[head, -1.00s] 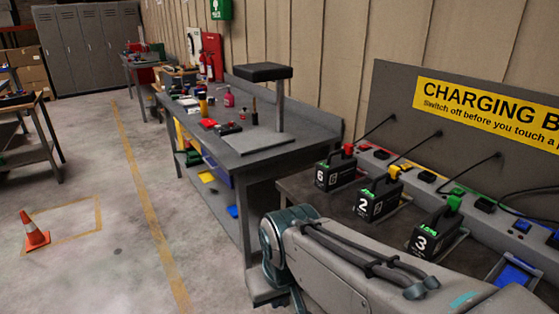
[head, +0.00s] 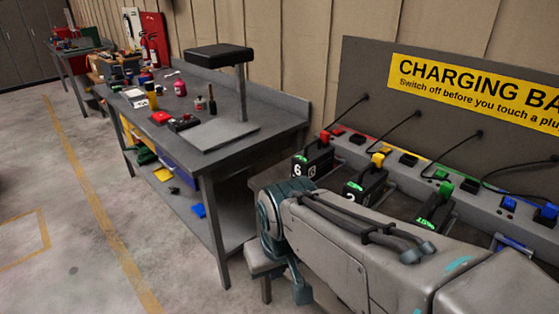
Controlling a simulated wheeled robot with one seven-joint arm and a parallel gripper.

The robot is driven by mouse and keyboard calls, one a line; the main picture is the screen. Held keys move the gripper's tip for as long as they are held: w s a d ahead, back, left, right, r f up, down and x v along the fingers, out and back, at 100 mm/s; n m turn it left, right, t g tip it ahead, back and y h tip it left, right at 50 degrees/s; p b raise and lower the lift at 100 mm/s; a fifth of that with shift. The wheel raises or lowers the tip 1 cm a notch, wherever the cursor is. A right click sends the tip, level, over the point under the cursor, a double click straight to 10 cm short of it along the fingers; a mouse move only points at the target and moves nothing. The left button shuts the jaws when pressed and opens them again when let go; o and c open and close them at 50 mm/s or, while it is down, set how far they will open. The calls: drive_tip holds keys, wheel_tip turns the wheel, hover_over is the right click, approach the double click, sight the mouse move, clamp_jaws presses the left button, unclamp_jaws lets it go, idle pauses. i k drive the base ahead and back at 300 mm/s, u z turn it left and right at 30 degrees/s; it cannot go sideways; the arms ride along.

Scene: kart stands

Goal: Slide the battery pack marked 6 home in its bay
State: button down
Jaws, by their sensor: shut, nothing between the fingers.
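The battery pack marked 6 (head: 312,160) is a black case with a handle, standing upright at the left end of the charging bench (head: 405,208). A red plug (head: 325,137) shows at its top, near the red-marked part of the rear rail. I cannot tell how far into its bay it sits. My grey arm crosses the foreground and hides the bench's front edge.
Pack 2 (head: 365,187), with a yellow plug, and a pack with a green plug (head: 436,207) stand to the right, partly behind my arm. A workbench (head: 270,128) with a black-topped stand (head: 217,57) is left. Floor farther left is clear.

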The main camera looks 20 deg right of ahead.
sight(316, 160)
drive_tip(key=i, duration=1.15)
drive_tip(key=z, duration=1.1)
